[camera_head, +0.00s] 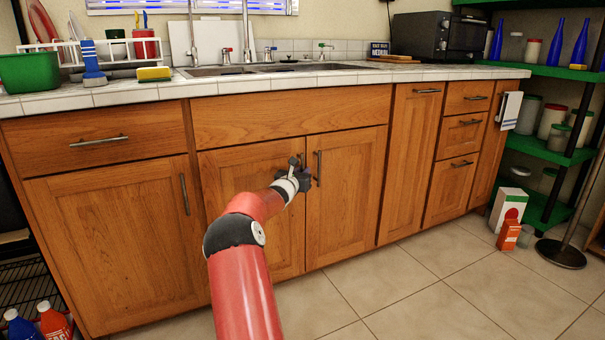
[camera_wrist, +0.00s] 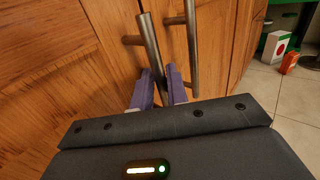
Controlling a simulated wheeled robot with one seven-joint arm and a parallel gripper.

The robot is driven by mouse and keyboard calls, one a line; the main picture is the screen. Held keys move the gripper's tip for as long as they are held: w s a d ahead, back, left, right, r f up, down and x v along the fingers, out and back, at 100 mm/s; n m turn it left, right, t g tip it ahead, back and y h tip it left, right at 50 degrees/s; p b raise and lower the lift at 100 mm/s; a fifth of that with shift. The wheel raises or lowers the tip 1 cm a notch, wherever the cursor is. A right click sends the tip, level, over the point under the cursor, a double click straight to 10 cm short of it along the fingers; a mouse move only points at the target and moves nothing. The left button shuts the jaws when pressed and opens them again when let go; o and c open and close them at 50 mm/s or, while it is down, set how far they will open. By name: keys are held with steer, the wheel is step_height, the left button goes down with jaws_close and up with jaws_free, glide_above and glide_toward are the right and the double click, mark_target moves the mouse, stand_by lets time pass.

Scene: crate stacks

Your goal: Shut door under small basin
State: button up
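A sink (camera_head: 225,72) is set in the white tiled counter; I cannot tell its basins' sizes clearly. Below it are two wooden doors, the left door (camera_head: 235,215) and the right door (camera_head: 345,215), with upright metal bar handles near their meeting edges. Both look about flush with the cabinet front; a small gap cannot be ruled out. My gripper (camera_head: 298,172) is at the left door's handle. In the wrist view, my gripper's purple fingers (camera_wrist: 160,92) lie close on either side of the lower end of that handle (camera_wrist: 152,50). The right door's handle (camera_wrist: 193,45) is just beside it, outside the fingers.
Drawers (camera_head: 460,135) and more doors flank the sink cabinet. A green shelf unit (camera_head: 545,148) stands at the right, with a white box (camera_head: 507,208) and an orange box (camera_head: 508,236) on the floor. The tiled floor (camera_head: 430,290) before the doors is clear.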

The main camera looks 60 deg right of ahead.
steer(key=shift+w+a, duration=0.1)
steer(key=shift+a, duration=0.05)
steer(key=shift+b+v, duration=0.5)
steer(key=shift+v, duration=3.25)
